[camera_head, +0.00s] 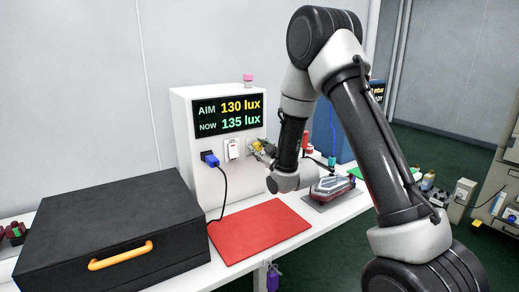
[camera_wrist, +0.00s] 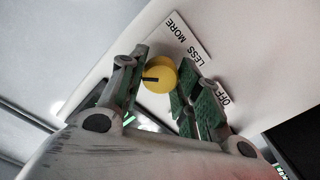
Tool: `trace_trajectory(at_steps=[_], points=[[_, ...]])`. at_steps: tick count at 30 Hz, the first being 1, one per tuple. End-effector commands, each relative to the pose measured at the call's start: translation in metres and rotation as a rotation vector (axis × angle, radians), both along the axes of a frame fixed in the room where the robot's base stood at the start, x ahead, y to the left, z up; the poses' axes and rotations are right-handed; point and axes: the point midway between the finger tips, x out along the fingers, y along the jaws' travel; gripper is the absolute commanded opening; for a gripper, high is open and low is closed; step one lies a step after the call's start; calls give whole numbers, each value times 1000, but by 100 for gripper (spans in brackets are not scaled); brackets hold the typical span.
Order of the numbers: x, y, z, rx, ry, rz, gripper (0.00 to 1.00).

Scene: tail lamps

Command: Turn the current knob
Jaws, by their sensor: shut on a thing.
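The yellow current knob (camera_wrist: 159,75) with a black pointer mark sits on the white panel, beside a plate lettered MORE, LESS (camera_wrist: 183,40) and OFF. My gripper (camera_wrist: 160,82) is shut on the knob, with a green-padded finger on each side of it. In the head view the knob (camera_head: 257,144) is small on the white box (camera_head: 183,128), with my gripper (camera_head: 262,148) at it from the right. The display (camera_head: 228,114) reads AIM 130 lux and NOW 135 lux.
A blue plug (camera_head: 210,158) with a black cord and a white switch (camera_head: 232,149) are left of the knob. A red mat (camera_head: 255,230), a black case (camera_head: 110,230) with an orange handle, and a tail lamp (camera_head: 330,187) on a grey plate lie on the bench.

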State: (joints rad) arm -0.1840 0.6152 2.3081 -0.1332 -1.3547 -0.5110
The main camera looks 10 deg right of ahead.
Motion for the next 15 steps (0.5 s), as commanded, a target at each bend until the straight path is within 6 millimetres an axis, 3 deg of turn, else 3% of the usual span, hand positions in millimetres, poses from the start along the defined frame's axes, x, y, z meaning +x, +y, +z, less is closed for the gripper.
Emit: trace_trajectory(at_steps=[15], points=[[0, 0, -1, -52, -15, 0, 9]])
